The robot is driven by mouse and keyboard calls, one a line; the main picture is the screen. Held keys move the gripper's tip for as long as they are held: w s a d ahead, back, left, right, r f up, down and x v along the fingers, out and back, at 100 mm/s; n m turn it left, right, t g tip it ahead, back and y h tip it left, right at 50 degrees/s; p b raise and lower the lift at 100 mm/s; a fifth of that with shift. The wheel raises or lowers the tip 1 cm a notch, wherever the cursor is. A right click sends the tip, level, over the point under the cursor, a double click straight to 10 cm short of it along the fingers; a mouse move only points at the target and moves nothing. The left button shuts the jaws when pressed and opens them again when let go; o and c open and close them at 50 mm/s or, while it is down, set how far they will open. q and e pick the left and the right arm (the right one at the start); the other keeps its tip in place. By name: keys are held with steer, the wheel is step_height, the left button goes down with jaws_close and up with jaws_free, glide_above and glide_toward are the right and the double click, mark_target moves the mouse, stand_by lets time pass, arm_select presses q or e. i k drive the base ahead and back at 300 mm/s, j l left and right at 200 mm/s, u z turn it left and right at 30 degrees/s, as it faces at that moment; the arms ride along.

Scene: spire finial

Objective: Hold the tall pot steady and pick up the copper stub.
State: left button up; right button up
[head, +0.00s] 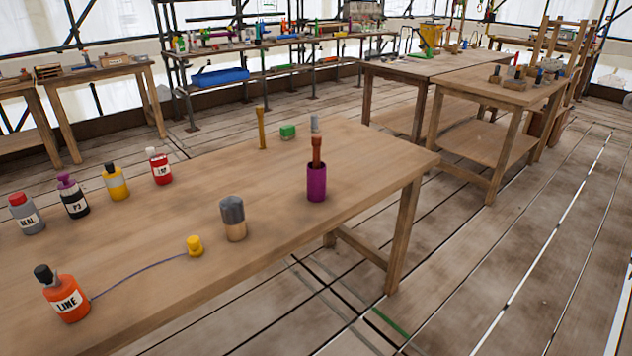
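A tall purple pot (317,184) stands upright near the right end of the wooden table. A copper-brown stub (317,150) sticks up out of its mouth, and its lower part is hidden inside the pot. Neither of my grippers is in view, so nothing is seen touching the pot or the stub.
On the table (285,235) stand a grey-topped cylinder (233,218), a yellow piece (195,246) with a thin cord, an orange LIME bottle (66,295), several other bottles, an ochre stick (261,128), a green block (288,131) and a grey piece (315,123). The table is clear right of the pot.

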mark_target(316, 140)
steer(key=i+l+u, duration=0.1)
steer(key=u, duration=0.3)
steer(key=i+l+u, duration=0.1)
steer(key=l+u, duration=0.15)
steer(key=u, duration=0.15)
steer(key=i+l+u, duration=0.2)
steer(key=l, duration=0.2)
steer(key=l+u, duration=0.15)
steer(key=l, duration=0.2)
steer(key=i+l+u, duration=0.1)
steer(key=l, duration=0.7)
steer(key=i+l+u, duration=0.1)
steer(key=l, duration=0.65)
